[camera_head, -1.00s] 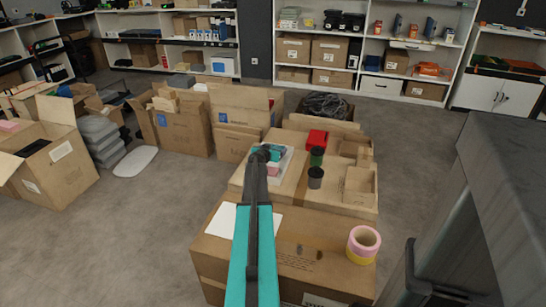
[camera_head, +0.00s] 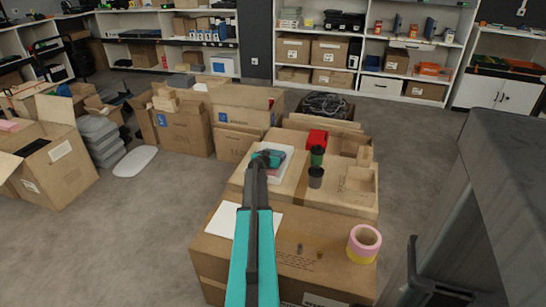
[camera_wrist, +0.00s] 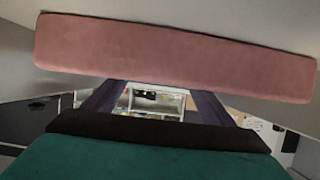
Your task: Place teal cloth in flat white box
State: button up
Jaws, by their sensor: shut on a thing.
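The teal cloth (camera_head: 270,157) is at the end of my gripper (camera_head: 261,160) in the head view, over the flat white box. The flat white box (camera_head: 286,165) lies on a carton, partly hidden by the arm and cloth. A pink block (camera_wrist: 175,57) shows against a pale surface in the wrist view. I cannot tell whether the cloth touches the box.
A green-lidded cup (camera_head: 317,156), a dark cup (camera_head: 315,178) and a red item (camera_head: 317,137) stand right of the box. A pink and yellow tape roll (camera_head: 364,244) and white paper (camera_head: 243,222) lie on the front carton (camera_head: 300,262).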

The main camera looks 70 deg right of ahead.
jog(key=shift+f, duration=0.1)
jog(key=o, duration=1)
jog(key=shift+r+p, duration=0.3)
jog(key=shift+v, duration=5.85)
jog(key=shift+a, duration=0.15)
